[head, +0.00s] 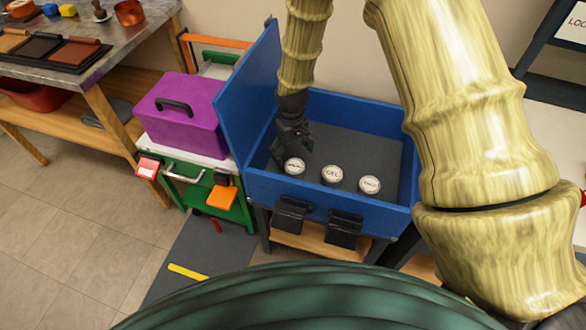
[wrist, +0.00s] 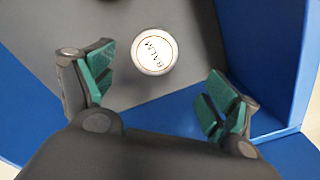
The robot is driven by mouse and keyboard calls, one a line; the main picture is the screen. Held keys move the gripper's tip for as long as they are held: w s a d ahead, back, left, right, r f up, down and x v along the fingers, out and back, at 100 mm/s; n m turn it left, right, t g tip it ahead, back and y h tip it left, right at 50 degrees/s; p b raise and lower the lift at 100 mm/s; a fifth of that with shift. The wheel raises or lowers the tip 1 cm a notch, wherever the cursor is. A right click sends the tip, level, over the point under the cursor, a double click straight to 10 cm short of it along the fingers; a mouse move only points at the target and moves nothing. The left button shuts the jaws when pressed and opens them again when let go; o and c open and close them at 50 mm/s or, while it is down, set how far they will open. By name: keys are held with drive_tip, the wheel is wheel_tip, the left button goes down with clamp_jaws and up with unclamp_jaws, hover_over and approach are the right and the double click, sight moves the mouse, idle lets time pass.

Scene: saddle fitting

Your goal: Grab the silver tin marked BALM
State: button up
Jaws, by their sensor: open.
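The silver tin marked BALM (wrist: 154,51) stands on the grey floor of the blue box, its round white lid facing up. In the head view it is the leftmost tin (head: 294,167), close to the box's front wall. My gripper (wrist: 157,95) is open and empty, its green-padded fingers spread wide. In the wrist view the tin lies beyond the fingertips, between their lines and nearer the left finger. In the head view my gripper (head: 290,150) is inside the box by the BALM tin, partly overlapping it from view. I cannot tell the exact height gap.
A tin marked GEL (head: 332,175) and another tin with unclear lettering (head: 369,185) stand to the right in the same row. The blue box (head: 330,205) has walls around them and a raised blue panel (head: 248,95) at left. The box floor behind the tins is clear.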

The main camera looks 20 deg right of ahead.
sight(295, 165)
drive_tip(key=shift+d+f, duration=0.1)
drive_tip(key=shift+f, duration=1.9)
drive_tip(key=shift+d+f+p, duration=0.2)
drive_tip(key=shift+f, duration=0.75)
drive_tip(key=shift+d+f+p, duration=0.2)
drive_tip(key=shift+f, duration=1.45)
drive_tip(key=c, duration=1.3)
drive_tip(key=shift+o, duration=0.2)
drive_tip(key=shift+r, duration=0.1)
